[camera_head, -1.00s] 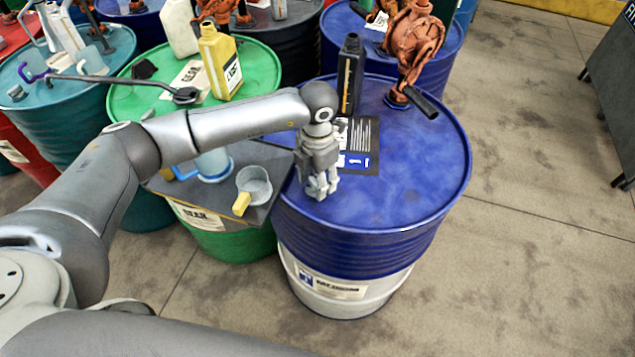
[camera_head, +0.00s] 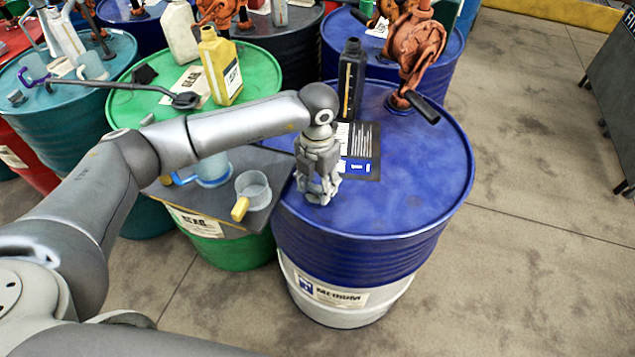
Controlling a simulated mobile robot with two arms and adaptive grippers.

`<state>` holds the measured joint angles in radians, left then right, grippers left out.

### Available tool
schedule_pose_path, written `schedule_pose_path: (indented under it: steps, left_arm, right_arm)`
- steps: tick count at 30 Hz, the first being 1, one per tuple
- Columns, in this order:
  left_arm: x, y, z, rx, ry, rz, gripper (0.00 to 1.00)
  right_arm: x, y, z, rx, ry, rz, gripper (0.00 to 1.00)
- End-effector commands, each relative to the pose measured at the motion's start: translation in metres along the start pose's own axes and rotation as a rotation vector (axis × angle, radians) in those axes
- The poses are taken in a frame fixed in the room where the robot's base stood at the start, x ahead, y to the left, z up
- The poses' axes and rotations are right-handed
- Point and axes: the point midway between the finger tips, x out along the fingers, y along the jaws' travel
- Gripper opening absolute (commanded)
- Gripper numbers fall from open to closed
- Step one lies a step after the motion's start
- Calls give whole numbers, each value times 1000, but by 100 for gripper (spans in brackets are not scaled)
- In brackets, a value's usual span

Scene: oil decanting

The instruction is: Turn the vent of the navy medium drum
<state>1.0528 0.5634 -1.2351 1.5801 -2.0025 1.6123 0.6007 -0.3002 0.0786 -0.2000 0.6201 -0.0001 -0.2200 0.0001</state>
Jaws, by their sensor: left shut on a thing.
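The navy medium drum (camera_head: 410,200) stands right of centre, with a blue top, a white lower band and a label (camera_head: 335,294) that reads as medium. My left gripper (camera_head: 318,196) points down at the left front part of the drum's top, near the rim. Its fingers are closed together on something small at the lid. The vent itself is hidden by the fingers. My right gripper is not in view.
An orange pump (camera_head: 412,55) and a black bottle (camera_head: 351,80) stand on the drum's far side. A dark shelf (camera_head: 240,212) left of the drum holds a clear measuring cup (camera_head: 252,188) and a blue-handled jug (camera_head: 213,168). A green drum (camera_head: 262,75) with a yellow bottle (camera_head: 221,68) stands behind.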

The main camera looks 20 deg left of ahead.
Motion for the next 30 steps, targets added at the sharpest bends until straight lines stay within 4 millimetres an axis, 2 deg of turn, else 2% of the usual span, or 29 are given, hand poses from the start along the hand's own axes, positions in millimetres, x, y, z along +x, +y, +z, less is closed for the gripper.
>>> schedule_pose_path:
  steps: [1,6,17,23,30]
  left_arm:
    - [-1,1,1,-4,-3,1,47]
    - [-1,1,1,-2,-3,0,68]
    - [-3,0,1,0,-2,0,68]
    - [-32,0,2,1,-6,0,68]
    - [-84,0,2,0,-6,0,68]
  right_arm:
    - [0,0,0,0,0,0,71]
    - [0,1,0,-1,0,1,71]
    - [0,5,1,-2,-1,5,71]
    - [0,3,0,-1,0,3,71]
    - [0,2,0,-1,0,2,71]
